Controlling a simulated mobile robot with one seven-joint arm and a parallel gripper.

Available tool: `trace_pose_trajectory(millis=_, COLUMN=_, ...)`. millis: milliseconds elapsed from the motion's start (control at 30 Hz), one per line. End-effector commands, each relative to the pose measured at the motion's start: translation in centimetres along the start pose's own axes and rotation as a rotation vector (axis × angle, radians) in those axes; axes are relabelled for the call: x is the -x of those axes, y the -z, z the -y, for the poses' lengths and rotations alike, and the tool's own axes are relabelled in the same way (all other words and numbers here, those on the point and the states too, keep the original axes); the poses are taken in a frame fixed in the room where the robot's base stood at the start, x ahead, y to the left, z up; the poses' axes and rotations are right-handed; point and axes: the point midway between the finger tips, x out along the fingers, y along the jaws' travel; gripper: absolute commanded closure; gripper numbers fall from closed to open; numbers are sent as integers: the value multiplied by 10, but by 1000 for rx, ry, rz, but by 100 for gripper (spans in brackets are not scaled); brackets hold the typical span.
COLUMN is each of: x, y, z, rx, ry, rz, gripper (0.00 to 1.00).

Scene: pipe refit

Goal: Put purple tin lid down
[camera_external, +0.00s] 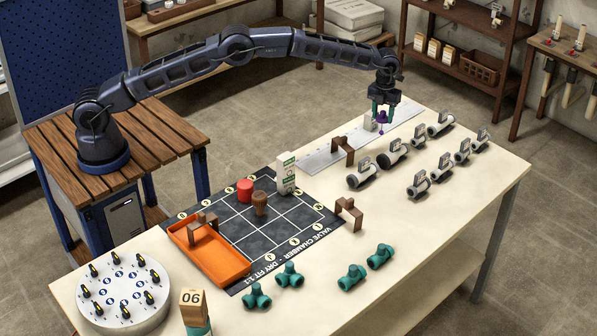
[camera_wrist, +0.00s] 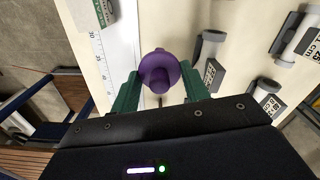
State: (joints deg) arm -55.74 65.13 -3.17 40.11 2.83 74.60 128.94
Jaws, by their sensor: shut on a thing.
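The purple tin lid (camera_wrist: 160,70) is a round disc with a raised knob and is held between the two green fingers of my gripper (camera_wrist: 160,86) in the wrist view. In the external view the small purple lid (camera_external: 382,117) hangs at my gripper (camera_external: 383,108), over the far side of the table. The gap between the lid and the tabletop is hard to judge. A tin that the lid belongs to cannot be made out.
A long pale ruler (camera_external: 322,156) lies below and left of my gripper, with a brown bracket (camera_external: 343,150) on it. Several grey-white pipe fittings (camera_external: 393,152) stand to the right. A black grid mat (camera_external: 232,226), orange tray (camera_external: 228,267) and green fittings (camera_external: 289,273) occupy the nearer table.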

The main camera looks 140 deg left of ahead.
Motion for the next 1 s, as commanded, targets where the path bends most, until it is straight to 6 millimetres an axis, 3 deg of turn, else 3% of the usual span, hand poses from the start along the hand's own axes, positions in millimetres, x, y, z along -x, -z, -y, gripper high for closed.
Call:
trace_pose_trajectory(millis=300, x=-47, y=0, z=0, rx=0, ry=-1, rz=-1, gripper=76)
trace_pose_trajectory(millis=767, x=-55, y=0, z=0, rx=0, ry=0, rz=-1, gripper=76)
trace_pose_trajectory(millis=800, x=-56, y=0, z=0, rx=0, ry=0, rz=0, gripper=51)
trace_pose_trajectory(millis=900, x=-55, y=0, z=0, rx=0, ry=0, rz=0, gripper=33)
trace_pose_trajectory(millis=1000, x=-55, y=0, z=0, rx=0, ry=0, rz=0, gripper=33)
